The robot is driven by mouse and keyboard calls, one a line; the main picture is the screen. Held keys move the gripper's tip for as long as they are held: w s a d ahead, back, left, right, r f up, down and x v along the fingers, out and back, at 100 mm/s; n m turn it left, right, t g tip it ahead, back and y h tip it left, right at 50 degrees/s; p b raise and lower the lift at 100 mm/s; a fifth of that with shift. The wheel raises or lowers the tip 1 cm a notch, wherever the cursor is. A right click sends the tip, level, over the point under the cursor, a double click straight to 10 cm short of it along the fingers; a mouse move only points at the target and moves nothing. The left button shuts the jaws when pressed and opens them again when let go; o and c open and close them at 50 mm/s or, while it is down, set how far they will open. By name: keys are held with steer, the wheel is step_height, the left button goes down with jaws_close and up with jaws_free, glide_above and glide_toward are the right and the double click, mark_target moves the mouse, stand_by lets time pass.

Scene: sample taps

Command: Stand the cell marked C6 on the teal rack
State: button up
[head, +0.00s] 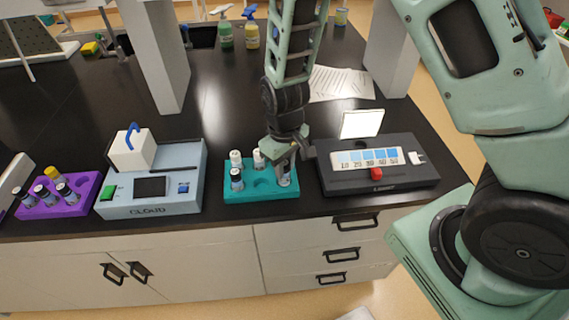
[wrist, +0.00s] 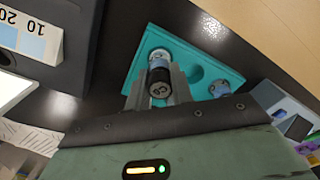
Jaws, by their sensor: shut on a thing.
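My gripper (head: 284,160) is over the right end of the teal rack (head: 262,197), its jaws closed around a cell (head: 285,181). In the wrist view the held cell (wrist: 160,86) has a black cap with a small pale mark, hard to read, and a blue and white body between the two fingers. It is upright at the rack's right end; I cannot tell if its base rests in a hole. An empty hole (head: 263,184) lies at front middle.
A grey CLOUD meter (head: 152,209) with a white, blue-handled block (head: 132,152) stands left. A purple rack (head: 82,204) with several cells is farther left. A dark comparator box (head: 377,184) with a blue colour strip stands close right of the teal rack.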

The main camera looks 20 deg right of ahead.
steer(key=shift+f, duration=0.1)
steer(key=shift+f+b, duration=0.55)
steer(key=shift+f, duration=0.1)
steer(key=o, duration=1.6)
steer(key=shift+c, duration=0.2)
steer(key=shift+r, duration=0.15)
steer(key=shift+r+p, duration=3)
steer(key=shift+r, duration=0.4)
